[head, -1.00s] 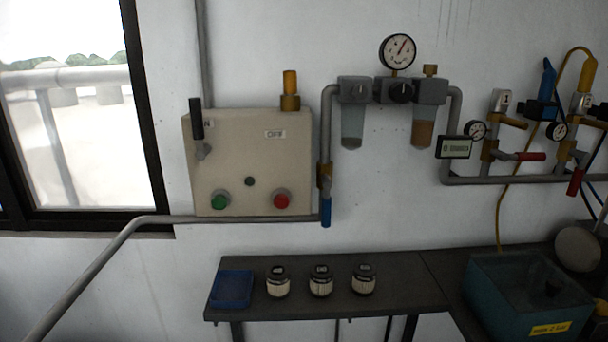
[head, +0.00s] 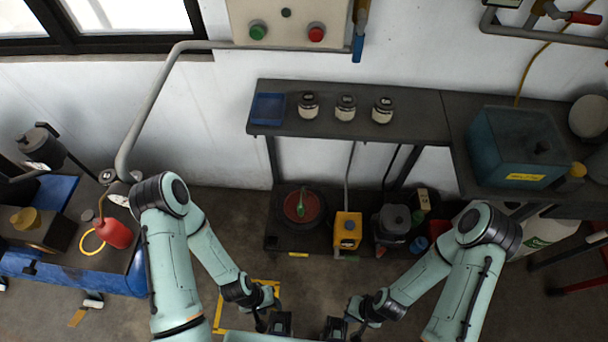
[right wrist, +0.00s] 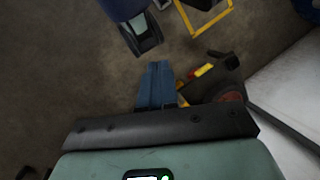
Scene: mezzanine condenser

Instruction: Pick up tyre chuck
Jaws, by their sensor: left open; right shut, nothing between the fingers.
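I cannot pick out a tyre chuck with certainty in either view. My left gripper (head: 281,326) is low in the bottom middle of the head view, over the floor. Its jaws are open, and part of it also shows at the top of the right wrist view (right wrist: 147,42). My right gripper (head: 335,328) is just to the right of it in the head view. In the right wrist view the blue fingers of my right gripper (right wrist: 157,70) are together with nothing between them. Both grippers are in front of the bench, apart from everything on it.
The dark bench (head: 400,126) holds a blue tray (head: 267,108), several labelled jars and a teal box (head: 520,145). Its lower shelf has a reddish round dish (head: 301,206) and a yellow can (head: 347,231). A red can (head: 115,233) stands on the blue cart (head: 130,278) at left.

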